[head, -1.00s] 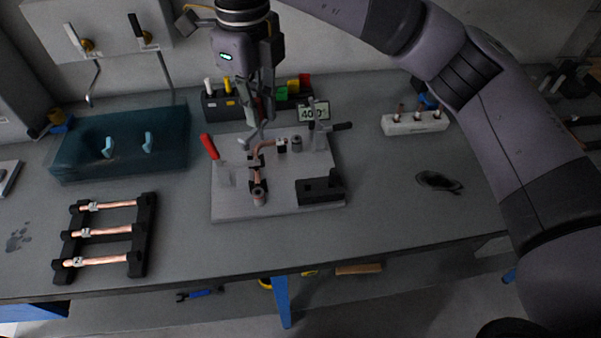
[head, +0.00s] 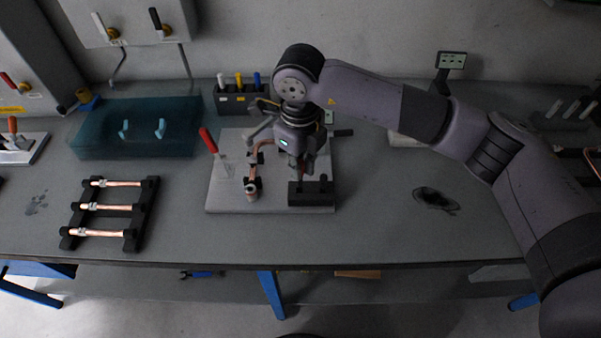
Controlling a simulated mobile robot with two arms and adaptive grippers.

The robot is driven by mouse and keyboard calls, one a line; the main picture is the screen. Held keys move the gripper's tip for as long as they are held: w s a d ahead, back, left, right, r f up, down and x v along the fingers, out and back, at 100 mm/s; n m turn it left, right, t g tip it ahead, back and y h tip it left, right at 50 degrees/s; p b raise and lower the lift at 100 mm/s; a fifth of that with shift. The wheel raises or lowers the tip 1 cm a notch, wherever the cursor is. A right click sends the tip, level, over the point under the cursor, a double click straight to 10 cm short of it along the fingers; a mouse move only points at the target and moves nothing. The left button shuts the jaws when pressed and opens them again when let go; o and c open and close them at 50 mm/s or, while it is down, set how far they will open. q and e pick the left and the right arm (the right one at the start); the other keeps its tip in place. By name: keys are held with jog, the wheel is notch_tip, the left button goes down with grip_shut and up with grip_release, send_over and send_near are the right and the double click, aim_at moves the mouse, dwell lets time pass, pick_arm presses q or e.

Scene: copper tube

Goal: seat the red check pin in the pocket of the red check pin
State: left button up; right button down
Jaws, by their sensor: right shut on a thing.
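My right gripper (head: 304,165) hangs fingers down over the right part of the grey fixture plate (head: 228,201), just behind and above a black block (head: 311,197). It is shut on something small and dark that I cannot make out. I cannot pick out the red check pin or its pocket. Contact between the fingers and the block cannot be judged from here. A bent copper tube (head: 252,170) sits on the plate to the left of the gripper. My left gripper is not in view.
A red-handled clamp (head: 208,140) rises at the plate's left. A dark rack with coloured handles (head: 236,102) stands behind it. A teal bin (head: 92,140) and a black rack of copper tubes (head: 145,205) are at left. The table right of the plate is mostly clear.

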aim_at(299, 186)
jog(key=shift+f, duration=0.3)
jog(key=shift+a+f, duration=0.15)
jog(key=shift+f, duration=0.15)
notch_tip(299, 186, down, 3)
jog(key=shift+f+p, duration=0.15)
jog(key=shift+p, duration=0.55)
jog(key=shift+f, duration=0.3)
jog(key=c, duration=1.7)
grip_release()
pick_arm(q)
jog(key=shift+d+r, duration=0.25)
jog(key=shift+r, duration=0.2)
pick_arm(e)
jog(key=shift+o, duration=0.2)
